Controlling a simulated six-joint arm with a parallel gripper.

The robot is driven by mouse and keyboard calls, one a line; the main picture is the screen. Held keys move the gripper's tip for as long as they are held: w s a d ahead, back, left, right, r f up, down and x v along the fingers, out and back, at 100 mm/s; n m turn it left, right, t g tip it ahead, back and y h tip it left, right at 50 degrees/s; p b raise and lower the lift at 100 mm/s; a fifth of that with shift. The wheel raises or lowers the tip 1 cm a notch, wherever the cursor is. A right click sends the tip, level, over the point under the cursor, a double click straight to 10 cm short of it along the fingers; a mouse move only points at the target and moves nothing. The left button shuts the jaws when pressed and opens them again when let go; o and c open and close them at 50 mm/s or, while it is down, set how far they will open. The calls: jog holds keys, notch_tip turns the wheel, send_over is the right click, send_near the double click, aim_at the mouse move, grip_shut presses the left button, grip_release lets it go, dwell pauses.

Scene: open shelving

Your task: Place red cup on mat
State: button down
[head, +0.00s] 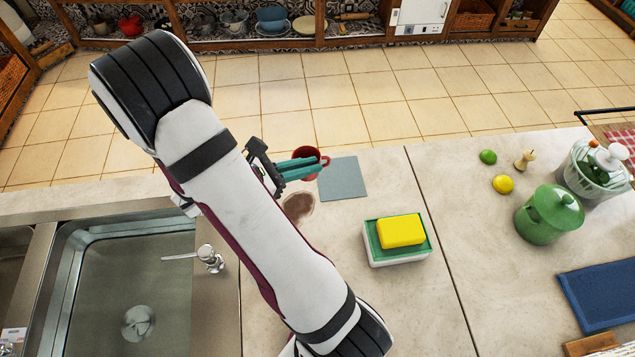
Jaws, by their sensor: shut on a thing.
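The red cup (309,152) is at the far edge of the counter, partly hidden behind my gripper's teal fingers. My gripper (318,165) is shut on the cup near its handle side. A square grey-blue mat (343,180) lies flat on the counter just right of the cup, with its far left corner by the fingertips. I cannot tell whether the cup touches the counter or hangs a little above it.
A yellow sponge (401,231) lies on a green and white holder (398,256). A sink (110,280) is at left. A lime (488,157), a lemon (503,184) and a green pot (549,215) stand right.

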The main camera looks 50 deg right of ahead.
jog(key=s+d+f, duration=0.1)
jog(key=s+d, duration=0.2)
jog(key=d, duration=0.5)
jog(key=shift+y, duration=0.3)
jog(key=f, duration=0.8)
jog(key=shift+s+d+f, duration=0.1)
jog(key=shift+d, duration=0.25)
jog(key=c, duration=0.9)
grip_release()
